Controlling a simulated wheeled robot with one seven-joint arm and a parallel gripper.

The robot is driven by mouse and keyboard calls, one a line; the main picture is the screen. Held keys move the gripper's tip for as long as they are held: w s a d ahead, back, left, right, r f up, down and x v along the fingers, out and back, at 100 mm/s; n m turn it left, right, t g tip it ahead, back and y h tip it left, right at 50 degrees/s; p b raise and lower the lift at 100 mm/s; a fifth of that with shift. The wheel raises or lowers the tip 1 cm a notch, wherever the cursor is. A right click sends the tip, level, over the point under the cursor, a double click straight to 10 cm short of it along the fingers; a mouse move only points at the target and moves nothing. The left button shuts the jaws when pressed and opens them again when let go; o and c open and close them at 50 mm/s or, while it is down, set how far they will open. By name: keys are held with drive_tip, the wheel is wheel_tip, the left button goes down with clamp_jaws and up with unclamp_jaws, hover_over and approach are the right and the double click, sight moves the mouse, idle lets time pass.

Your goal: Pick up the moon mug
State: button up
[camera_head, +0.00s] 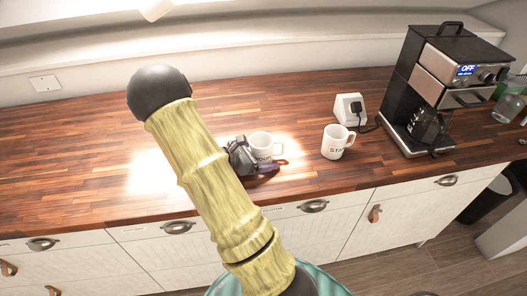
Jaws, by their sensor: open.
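The moon mug (265,147) is white, with dark lettering partly covered by my gripper. It stands upright on the wooden counter, near the front edge, with its handle to the right. My gripper (257,163) is open just to the left and front of the mug, partly hidden behind my yellow arm. A dark purple part of it reaches across the front of the mug's base. I cannot tell whether it touches the mug or whether the mug is between the fingers. A second white mug (334,144), lettered STAR, stands upright to the right, apart from it.
A white socket block (349,108) with a black plug stands behind the star mug. The counter (70,155) to the left is clear. Drawers (160,255) lie below its front edge.

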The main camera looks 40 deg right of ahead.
drive_tip(key=c, duration=1.3)
drive_tip(key=shift+o, duration=0.2)
drive_tip(key=shift+r, duration=0.1)
wheel_tip(320, 180, up, 10)
